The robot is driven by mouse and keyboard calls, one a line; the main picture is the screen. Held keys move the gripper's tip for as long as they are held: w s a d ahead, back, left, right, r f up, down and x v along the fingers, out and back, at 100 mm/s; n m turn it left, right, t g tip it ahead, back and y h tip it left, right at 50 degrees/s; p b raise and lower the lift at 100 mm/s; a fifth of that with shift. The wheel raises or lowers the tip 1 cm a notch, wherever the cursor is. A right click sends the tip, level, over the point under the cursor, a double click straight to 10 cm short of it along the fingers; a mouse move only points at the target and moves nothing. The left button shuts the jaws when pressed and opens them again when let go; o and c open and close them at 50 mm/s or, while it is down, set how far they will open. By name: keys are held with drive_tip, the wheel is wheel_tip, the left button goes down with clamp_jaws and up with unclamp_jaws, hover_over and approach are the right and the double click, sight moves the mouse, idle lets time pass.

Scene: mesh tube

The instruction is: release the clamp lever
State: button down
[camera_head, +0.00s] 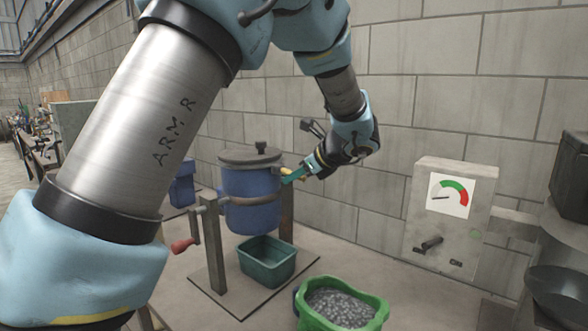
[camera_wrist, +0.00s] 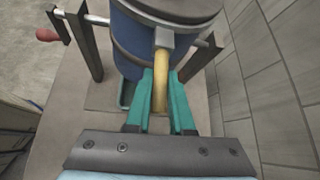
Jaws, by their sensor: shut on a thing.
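The clamp lever (camera_wrist: 161,62) is a yellow handle on a grey block (camera_wrist: 172,42) at the side of a blue drum (camera_head: 252,186) with a grey lid (camera_head: 252,157). In the head view only a little of the yellow lever shows, at the drum's right side. My gripper (camera_wrist: 160,82) has green fingers, one on each side of the lever, and is shut on it. In the head view my gripper (camera_head: 290,177) reaches the drum from the right. The lever's far end lies between the fingers.
The drum hangs on a stand with posts (camera_head: 214,243) and a crank with a red handle (camera_head: 182,246). A teal bin (camera_head: 267,272) sits beneath it. A green tub of grey pebbles (camera_head: 366,325) stands at front. A gauge box (camera_head: 449,212) stands right. A block wall (camera_head: 420,70) is close behind.

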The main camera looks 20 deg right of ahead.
idle(0.5)
drive_tip(key=c, duration=0.8)
unclamp_jaws()
drive_tip(key=shift+r, duration=0.1)
drive_tip(key=b+v, duration=0.3)
drive_tip(key=v, duration=0.7)
drive_tip(key=shift+s+d+r, duration=0.15)
drive_tip(key=shift+s+r, duration=0.05)
drive_tip(key=shift+r, duration=0.15)
